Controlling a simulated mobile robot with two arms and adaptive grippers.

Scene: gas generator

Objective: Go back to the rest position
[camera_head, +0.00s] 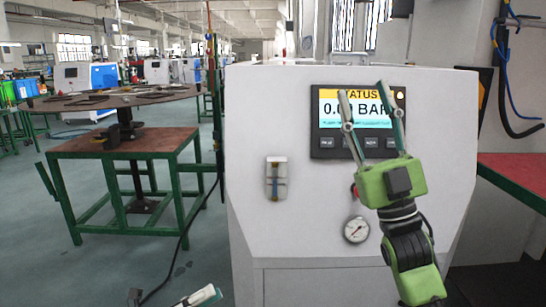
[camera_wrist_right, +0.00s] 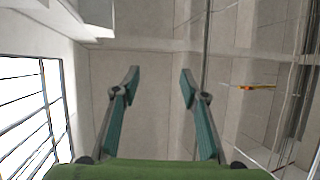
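My right gripper (camera_head: 362,88) is raised in front of the white machine in the head view, fingers pointing up over its display. Its two fingers stand apart with nothing between them, and it shows open and empty in the right wrist view (camera_wrist_right: 160,78). My left gripper (camera_head: 198,297) shows only at the bottom edge, as a pale fingertip with a teal pad. The rest of it is cut off, so its opening is unclear.
The white machine (camera_head: 300,220) has a status display (camera_head: 328,123) reading near 0 BAR, partly covered, a pressure gauge (camera_head: 356,230) and a small switch panel (camera_head: 276,178). A green-framed table (camera_head: 122,143) stands at left. Open floor (camera_head: 85,265) lies in front of it.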

